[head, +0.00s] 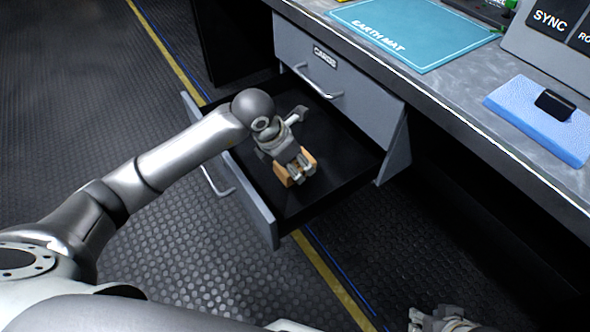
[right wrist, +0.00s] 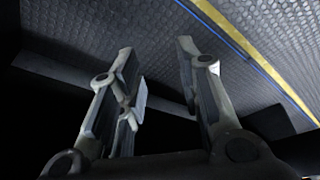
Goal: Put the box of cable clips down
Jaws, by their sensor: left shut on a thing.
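The box of cable clips (head: 282,175) is a small orange-tan box in the head view, partly hidden by my left gripper. My left gripper (head: 298,174) reaches down over the open drawer (head: 330,197) and is shut on the box. The box is inside the drawer's outline; I cannot tell whether it touches the drawer floor. My right gripper (head: 442,322) shows at the bottom edge of the head view, away from the drawer. In the right wrist view its fingers (right wrist: 160,75) stand apart with nothing between them.
A closed drawer with a label and handle (head: 318,82) is above the open one. The desk top (head: 420,88) holds a teal earth mat (head: 408,35), a blue case (head: 540,118) and a panel marked SYNC (head: 548,22). Ribbed dark floor (head: 170,250) with a yellow line surrounds the drawer.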

